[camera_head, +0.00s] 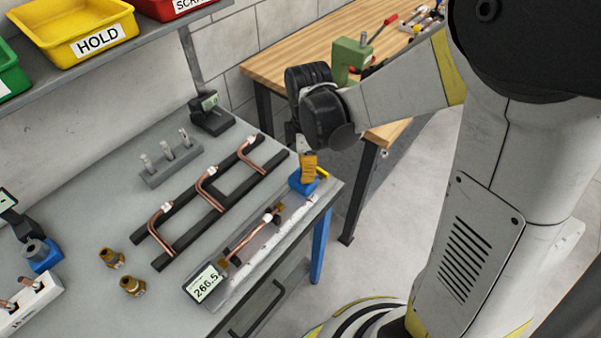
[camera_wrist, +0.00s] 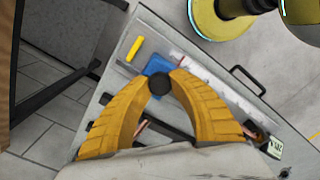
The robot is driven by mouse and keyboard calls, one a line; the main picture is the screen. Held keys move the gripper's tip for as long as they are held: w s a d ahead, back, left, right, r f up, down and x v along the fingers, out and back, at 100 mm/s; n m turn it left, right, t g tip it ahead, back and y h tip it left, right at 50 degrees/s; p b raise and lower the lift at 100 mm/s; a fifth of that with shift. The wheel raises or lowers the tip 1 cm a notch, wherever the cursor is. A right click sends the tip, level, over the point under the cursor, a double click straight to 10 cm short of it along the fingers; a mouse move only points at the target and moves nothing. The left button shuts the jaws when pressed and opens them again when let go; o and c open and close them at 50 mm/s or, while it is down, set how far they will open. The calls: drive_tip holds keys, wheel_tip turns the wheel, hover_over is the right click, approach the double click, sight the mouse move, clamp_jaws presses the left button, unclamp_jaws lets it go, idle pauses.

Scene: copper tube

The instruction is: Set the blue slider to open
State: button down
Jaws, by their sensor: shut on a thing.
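The blue slider (camera_head: 302,182) sits at the far right end of a long grey measuring fixture (camera_head: 232,278) on the bench. It also shows in the wrist view (camera_wrist: 156,66), with a dark round knob (camera_wrist: 160,86) on it. My gripper (camera_head: 307,178) is over the slider, pointing down. In the wrist view its two yellow fingers (camera_wrist: 160,82) are closed around the knob. The fingers hide part of the slider. A yellow handle (camera_wrist: 134,48) lies beside the slider. A copper tube (camera_head: 250,238) with a white fitting lies along the fixture, and the display (camera_head: 205,284) reads 260.5.
A black rack (camera_head: 180,228) with several bent copper tubes lies left of the fixture. Brass fittings (camera_head: 133,286), a grey pin block (camera_head: 170,164) and a small dark device (camera_head: 211,115) stand on the bench. Bins (camera_head: 75,30) sit on a shelf above. A wooden table (camera_head: 300,60) stands behind.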

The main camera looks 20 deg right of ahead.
drive_tip(key=c, duration=1.1)
unclamp_jaws()
wheel_tip(320, 180, up, 12)
drive_tip(key=shift+s, duration=0.1)
drive_tip(key=s+d+m+t+b, duration=0.1)
drive_tip(key=s+d+m+t, duration=0.1)
drive_tip(key=s+m, duration=0.3)
drive_tip(key=s+d+m+t+b, duration=0.1)
drive_tip(key=s+d+m+t, duration=0.2)
drive_tip(key=m, duration=0.8)
drive_tip(key=shift+s+f+t+b, duration=0.4)
drive_tip(key=shift+s+f+t, duration=0.05)
drive_tip(key=shift+s+t, duration=0.65)
